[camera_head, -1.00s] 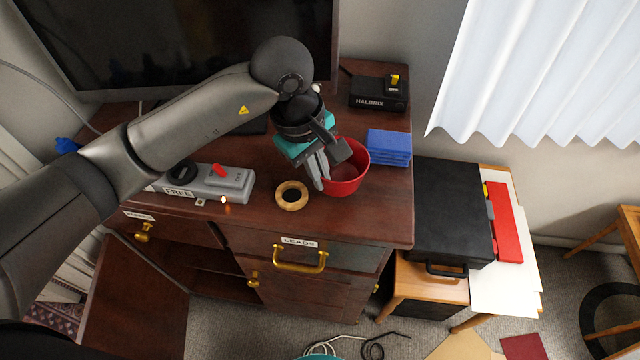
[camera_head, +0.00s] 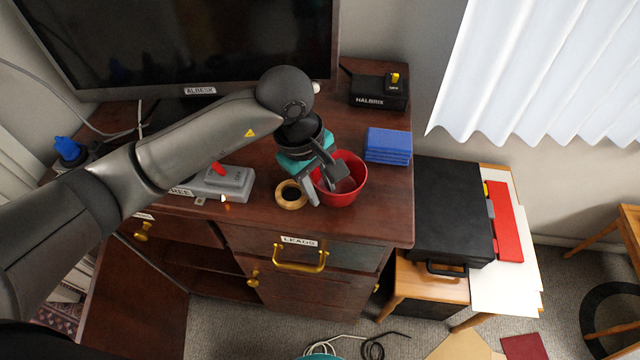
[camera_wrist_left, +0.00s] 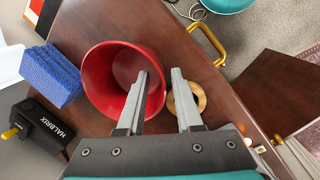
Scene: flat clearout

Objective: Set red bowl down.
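The red bowl (camera_head: 352,189) is upright on the brown cabinet top, near its front right. It also shows in the left wrist view (camera_wrist_left: 97,82). My left gripper (camera_head: 322,193) is at the bowl's left rim. In the left wrist view my left gripper (camera_wrist_left: 160,78) has its fingers apart, one over the inside of the bowl and the other outside the rim, with a gap between them. It looks open and not clamped on the wall. The bowl's underside is hidden. My right gripper is not in view.
A wooden ring (camera_head: 291,195) lies close left of the bowl. A blue stack (camera_head: 388,146) is behind right, and a black Halbrix box (camera_head: 379,94) is further back. A grey switch box (camera_head: 225,182) is at left. The cabinet's front edge is near the bowl.

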